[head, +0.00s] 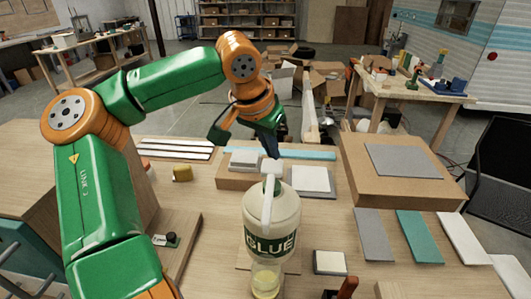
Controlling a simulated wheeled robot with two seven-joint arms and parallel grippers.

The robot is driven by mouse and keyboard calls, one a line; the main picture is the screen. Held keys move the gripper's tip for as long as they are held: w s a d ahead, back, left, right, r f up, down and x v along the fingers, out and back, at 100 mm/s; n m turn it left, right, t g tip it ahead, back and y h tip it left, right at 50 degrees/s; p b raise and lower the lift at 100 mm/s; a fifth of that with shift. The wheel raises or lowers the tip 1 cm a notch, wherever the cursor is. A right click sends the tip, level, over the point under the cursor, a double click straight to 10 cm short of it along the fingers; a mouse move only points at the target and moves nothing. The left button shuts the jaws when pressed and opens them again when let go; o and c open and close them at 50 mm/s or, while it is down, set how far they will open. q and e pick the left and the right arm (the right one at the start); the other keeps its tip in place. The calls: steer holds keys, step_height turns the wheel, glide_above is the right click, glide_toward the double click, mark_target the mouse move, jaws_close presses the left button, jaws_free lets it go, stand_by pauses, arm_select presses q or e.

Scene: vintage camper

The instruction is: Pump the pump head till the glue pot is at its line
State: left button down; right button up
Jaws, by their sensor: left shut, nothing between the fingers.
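A cream glue bottle (270,218) with a "GLUE" label stands upright on the bench at the front middle. Its white pump head (271,167) sits on top above a green collar, and a pale spout runs down the front. The clear glue pot (265,283) is below the spout, with yellowish glue in its lower part; I cannot make out its line. My left gripper (272,151) is shut and empty, pointing down right over the pump head. I cannot tell whether its tips touch it. My right gripper is out of view.
Sample boards, grey (373,235), green (419,237) and white, lie at the right. A raised board (408,172) stands behind them. A small white-topped block (330,262) and a reddish handle (347,288) are close right of the pot.

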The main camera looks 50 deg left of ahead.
mark_target(271, 166)
arm_select(q)
steer(key=shift+f+b, duration=1.15)
steer(key=shift+f, duration=1.1)
step_height(271, 166, up, 3)
steer(key=p, duration=0.4)
steer(key=shift+r, duration=0.45)
step_height(271, 166, up, 6)
steer(key=shift+r, duration=0.15)
